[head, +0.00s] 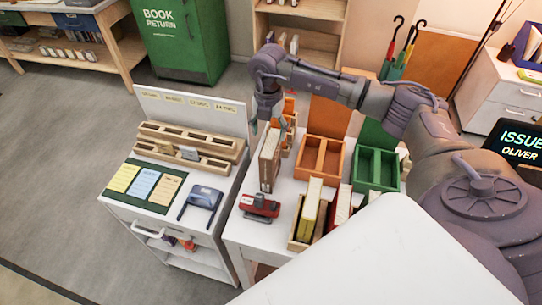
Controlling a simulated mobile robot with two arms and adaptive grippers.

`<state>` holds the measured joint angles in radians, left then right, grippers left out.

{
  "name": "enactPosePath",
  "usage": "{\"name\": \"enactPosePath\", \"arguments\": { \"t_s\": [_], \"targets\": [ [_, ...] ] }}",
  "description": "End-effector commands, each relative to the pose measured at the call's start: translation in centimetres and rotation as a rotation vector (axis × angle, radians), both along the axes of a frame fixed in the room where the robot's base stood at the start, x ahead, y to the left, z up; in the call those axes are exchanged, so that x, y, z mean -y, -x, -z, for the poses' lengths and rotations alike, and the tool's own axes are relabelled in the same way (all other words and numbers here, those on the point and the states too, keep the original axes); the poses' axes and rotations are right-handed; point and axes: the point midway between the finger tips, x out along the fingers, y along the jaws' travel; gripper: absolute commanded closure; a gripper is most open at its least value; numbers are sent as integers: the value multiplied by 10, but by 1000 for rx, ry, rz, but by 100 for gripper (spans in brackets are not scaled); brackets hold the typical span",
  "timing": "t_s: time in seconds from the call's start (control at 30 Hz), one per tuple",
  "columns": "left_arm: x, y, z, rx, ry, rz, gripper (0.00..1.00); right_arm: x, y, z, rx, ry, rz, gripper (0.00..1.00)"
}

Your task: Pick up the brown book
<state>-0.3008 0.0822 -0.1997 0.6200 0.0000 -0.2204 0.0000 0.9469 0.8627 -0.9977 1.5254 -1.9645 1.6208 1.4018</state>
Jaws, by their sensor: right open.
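A brown book (270,160) stands upright on the white table (252,232), left of the orange divided box. My right gripper (268,120) hangs pointing down just above the top edge of this book. Its jaws are open; whether a finger touches the book, I cannot tell. My left gripper is out of view.
A red stapler-like device (260,207) lies in front of the book. An orange divided box (322,157), a green box (376,169) and a wooden holder with books (312,209) stand to the right. A white desk with card trays (191,147) is at left.

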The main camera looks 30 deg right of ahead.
Motion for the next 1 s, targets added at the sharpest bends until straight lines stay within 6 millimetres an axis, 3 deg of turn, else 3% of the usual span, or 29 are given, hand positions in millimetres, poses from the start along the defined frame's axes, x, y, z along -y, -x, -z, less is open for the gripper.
{"name": "enactPosePath", "arguments": {
  "t_s": [0.23,0.4,0.67,1.0],
  "targets": [
    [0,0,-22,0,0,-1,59,1,10,27,-6,0,0,29],
    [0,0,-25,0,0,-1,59,1,9,49,-1,-2,1,29],
    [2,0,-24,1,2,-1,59,1,9,53,-1,-1,-1,29],
    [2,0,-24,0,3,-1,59,2,9,53,-1,-1,0,84]
  ]
}}
